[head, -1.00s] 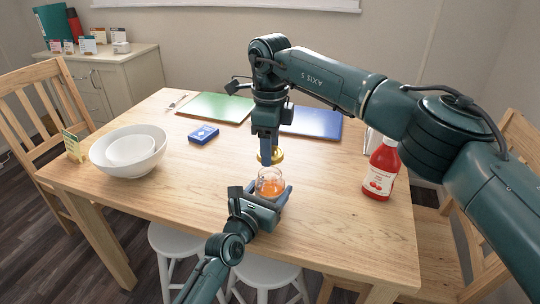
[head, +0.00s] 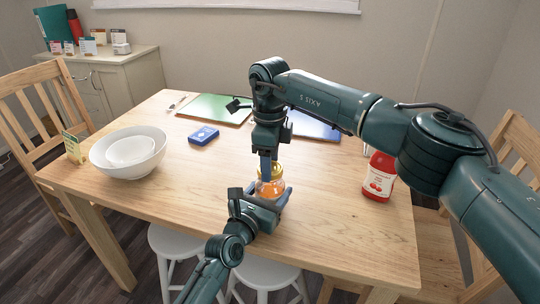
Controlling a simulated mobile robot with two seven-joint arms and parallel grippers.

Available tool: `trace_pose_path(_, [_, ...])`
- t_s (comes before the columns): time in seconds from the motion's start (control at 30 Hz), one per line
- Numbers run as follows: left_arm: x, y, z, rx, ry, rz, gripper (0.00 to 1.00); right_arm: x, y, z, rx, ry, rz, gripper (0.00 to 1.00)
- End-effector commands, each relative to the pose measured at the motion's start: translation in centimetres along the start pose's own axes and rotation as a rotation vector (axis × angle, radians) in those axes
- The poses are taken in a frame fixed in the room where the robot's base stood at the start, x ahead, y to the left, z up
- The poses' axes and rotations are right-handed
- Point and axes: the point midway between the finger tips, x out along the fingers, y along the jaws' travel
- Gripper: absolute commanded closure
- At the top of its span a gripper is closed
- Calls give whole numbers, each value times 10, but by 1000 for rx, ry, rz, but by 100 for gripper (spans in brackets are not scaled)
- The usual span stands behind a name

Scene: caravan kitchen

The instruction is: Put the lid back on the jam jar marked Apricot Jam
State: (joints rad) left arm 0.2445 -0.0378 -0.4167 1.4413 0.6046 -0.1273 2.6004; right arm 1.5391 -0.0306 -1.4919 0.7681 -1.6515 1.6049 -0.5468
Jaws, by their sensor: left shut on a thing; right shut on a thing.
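The jam jar (head: 269,188), clear glass with orange jam, stands near the front edge of the table. My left gripper (head: 272,197) is shut on the jar from the front, a finger on each side. The gold lid (head: 278,171) is at the mouth of the jar, with my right gripper (head: 270,171) shut on it from above. I cannot tell whether the lid is seated or a little above the rim. The jar's label is hidden or too small to read.
A red bottle (head: 379,177) stands to the right. White nested bowls (head: 128,152) and a small card (head: 74,147) are at the left. A blue box (head: 203,135), a green board (head: 214,108) and a blue board (head: 316,125) lie farther back. The table's right front is clear.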

Motion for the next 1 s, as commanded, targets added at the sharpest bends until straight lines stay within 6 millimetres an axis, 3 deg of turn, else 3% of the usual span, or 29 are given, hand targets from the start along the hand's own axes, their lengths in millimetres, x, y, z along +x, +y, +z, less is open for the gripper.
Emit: trace_pose_path(1.0, [0,0,0,1,0,1,78,11,0,0,2,0,1,67])
